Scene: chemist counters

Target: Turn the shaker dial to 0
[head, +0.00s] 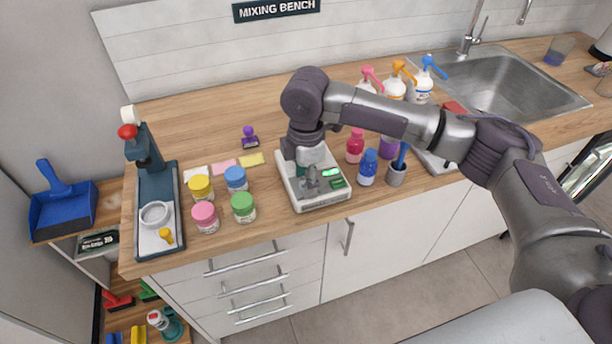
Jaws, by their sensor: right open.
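The white shaker (309,205) stands on the wooden counter near its front edge, right of the small jars. A green lit display shows on its right side; I cannot read it. My right gripper (314,186) points down over the middle of the shaker, with its fingers open at or just above its top. The fingers cover the dial, so I cannot tell where it points or whether they touch it. My left gripper is out of view.
Jars with yellow (200,188), blue (236,178), pink (205,216) and green (243,206) lids stand left of the shaker. Pink (355,146) and blue (368,167) bottles and a grey cup (396,174) stand close on its right. A sink (500,85) lies at the back right.

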